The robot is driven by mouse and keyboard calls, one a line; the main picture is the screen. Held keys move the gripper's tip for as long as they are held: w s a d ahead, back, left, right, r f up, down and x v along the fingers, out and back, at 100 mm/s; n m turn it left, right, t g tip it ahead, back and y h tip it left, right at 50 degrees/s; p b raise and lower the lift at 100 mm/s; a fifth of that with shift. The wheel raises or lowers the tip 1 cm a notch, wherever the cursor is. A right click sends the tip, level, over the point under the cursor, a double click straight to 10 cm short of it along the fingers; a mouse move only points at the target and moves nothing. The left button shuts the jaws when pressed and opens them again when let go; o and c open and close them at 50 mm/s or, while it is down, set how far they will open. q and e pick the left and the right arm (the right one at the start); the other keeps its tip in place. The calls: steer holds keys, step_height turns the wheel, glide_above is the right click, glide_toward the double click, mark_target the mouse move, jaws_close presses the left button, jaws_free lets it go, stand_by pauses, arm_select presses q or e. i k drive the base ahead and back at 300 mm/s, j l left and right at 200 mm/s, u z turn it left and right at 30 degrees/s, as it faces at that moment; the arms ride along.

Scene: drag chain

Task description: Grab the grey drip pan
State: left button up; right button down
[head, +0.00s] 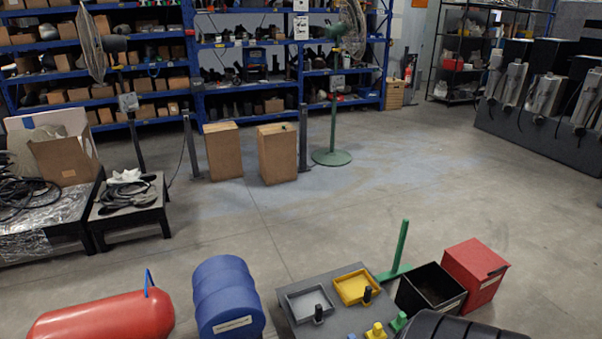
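The grey drip pan (299,297) is a shallow, square grey tray. It lies on a dark grey platform (330,327) at the bottom middle of the head view. A small black upright piece (319,315) stands at its front right edge; I cannot tell whether it is joined to the pan. A similar yellow tray (351,288) lies behind and to the right, with another black piece beside it. Neither of my grippers shows in the head view.
Right of the platform are a green post (402,246), an open black bin (430,289) and a red box (473,273). Left are a blue drum (227,295) and a red tank (103,319). Small yellow and green parts sit in front. The floor (300,220) behind is clear.

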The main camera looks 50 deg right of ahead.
mark_target(307, 304)
steer(key=z, duration=1.75)
